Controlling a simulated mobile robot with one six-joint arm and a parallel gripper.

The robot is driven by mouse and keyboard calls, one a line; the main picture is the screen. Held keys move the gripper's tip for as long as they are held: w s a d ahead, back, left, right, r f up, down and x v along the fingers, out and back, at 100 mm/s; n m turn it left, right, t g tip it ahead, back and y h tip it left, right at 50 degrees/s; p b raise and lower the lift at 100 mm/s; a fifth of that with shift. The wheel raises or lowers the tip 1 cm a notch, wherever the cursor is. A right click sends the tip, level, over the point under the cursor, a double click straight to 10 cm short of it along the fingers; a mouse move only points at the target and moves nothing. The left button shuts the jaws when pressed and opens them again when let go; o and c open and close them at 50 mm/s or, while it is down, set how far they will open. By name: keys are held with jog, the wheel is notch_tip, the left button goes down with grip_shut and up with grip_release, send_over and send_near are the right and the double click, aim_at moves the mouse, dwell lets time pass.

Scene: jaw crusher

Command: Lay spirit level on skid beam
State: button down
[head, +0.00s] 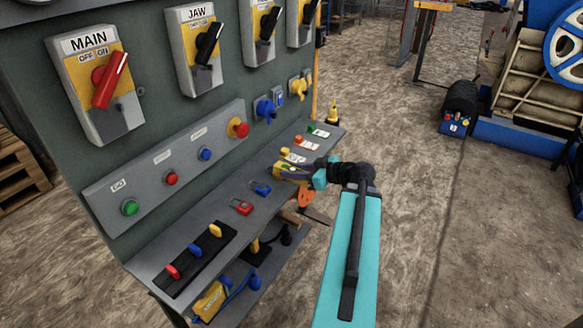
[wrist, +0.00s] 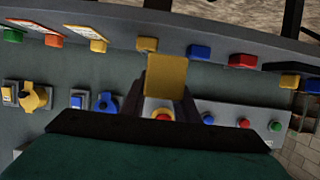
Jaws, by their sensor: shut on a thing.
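My gripper (head: 292,171) is shut on a yellow block-shaped thing, held over the panel's shelf. In the wrist view the yellow thing (wrist: 167,75) stands between my fingers (wrist: 168,100). It may be the spirit level, but no vials or markings show, so I cannot tell for sure. A blue beam (head: 525,138) runs along the floor under the crusher at the right, apart from my gripper. It looks like the skid beam.
The control panel (head: 100,180) stands at left with switches and buttons. Its shelf (head: 150,265) holds a red padlock (head: 241,206), a blue padlock (head: 261,187) and several tags. A black motor-like unit (head: 461,100) stands by the beam. The floor (head: 430,230) between is open.

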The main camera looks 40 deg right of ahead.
jog(key=shift+s+a, duration=0.35)
jog(key=shift+s, duration=0.05)
jog(key=shift+r+p, duration=0.25)
jog(key=shift+p, duration=0.7)
jog(key=p, duration=0.6)
jog(key=shift+s+a+r, duration=0.1)
jog(key=shift+s+a, duration=0.05)
jog(key=shift+s, duration=0.25)
jog(key=s+p, duration=0.1)
jog(key=p, duration=0.3)
jog(key=shift+a+p, duration=0.35)
jog(key=shift+p, duration=0.05)
jog(key=shift+s+a+p, duration=0.15)
jog(key=shift+a+p, duration=0.1)
jog(key=shift+p, duration=0.7)
jog(key=shift+s+f, duration=0.1)
jog(key=shift+f, duration=0.1)
